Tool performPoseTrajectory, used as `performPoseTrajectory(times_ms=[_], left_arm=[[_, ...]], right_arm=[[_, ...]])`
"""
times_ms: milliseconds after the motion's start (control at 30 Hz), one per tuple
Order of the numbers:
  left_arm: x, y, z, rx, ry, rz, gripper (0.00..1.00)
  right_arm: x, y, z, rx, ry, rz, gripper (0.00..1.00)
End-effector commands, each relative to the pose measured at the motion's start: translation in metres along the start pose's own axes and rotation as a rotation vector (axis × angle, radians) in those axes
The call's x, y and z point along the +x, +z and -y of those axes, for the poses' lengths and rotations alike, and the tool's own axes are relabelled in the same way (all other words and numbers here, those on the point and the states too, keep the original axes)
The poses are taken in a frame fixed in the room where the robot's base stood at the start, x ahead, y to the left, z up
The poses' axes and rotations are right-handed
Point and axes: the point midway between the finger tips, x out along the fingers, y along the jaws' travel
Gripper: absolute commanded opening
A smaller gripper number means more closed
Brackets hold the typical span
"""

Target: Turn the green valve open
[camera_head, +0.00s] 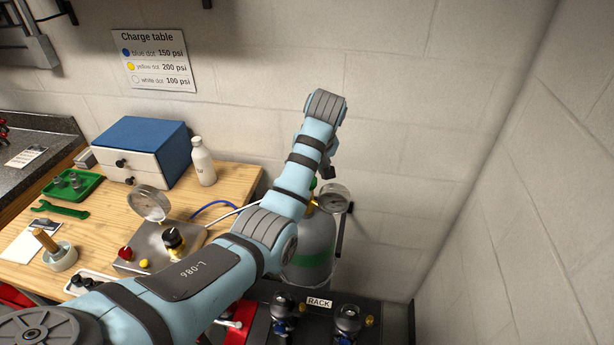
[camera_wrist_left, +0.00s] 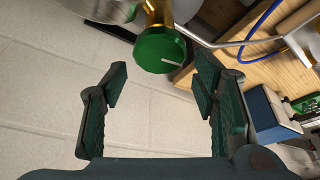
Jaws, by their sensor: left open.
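The green valve (camera_wrist_left: 160,50) is a round green knob with a small white mark, on a brass fitting (camera_wrist_left: 156,12). In the left wrist view it is just beyond my left gripper (camera_wrist_left: 163,80), roughly centred ahead of the fingertips. The fingers are open, with nothing between them. In the head view only a sliver of the green valve (camera_head: 313,183) shows beside my left arm, above the grey cylinder (camera_head: 308,250) with a green band. My left gripper is mostly hidden behind its own wrist there. My right gripper is not in view.
A gauge (camera_head: 333,198) sits beside the valve. A wooden table (camera_head: 230,180) at left holds a blue-topped drawer box (camera_head: 140,150), a white bottle (camera_head: 203,162) and a gauge panel. A rack (camera_head: 319,302) with shocks is in front. The wall stands close behind the cylinder.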

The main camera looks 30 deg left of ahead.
Motion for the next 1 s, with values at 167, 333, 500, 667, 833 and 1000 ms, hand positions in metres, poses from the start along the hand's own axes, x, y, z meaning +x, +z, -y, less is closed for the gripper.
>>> performPoseTrajectory(times_ms=[167,333,500,667,833,1000], left_arm=[[-0.043,-0.018,-0.001,-0.001,0.003,-0.003,0.54],[-0.068,-0.029,-0.001,0.001,0.001,-0.001,0.54],[-0.071,-0.030,-0.001,0.001,0.000,0.000,0.54],[-0.071,-0.030,-0.001,0.001,0.000,0.000,0.54],[-0.071,-0.030,-0.001,0.001,0.000,0.000,0.54],[-0.071,-0.029,-0.005,0.007,0.003,-0.001,0.54]], right_arm=[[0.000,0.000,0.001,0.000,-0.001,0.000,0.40],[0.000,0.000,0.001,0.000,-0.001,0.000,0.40],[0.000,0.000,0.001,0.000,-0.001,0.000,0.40],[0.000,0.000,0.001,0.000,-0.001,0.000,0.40],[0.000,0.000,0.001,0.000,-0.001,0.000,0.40],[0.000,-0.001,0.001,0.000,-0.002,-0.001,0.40]])
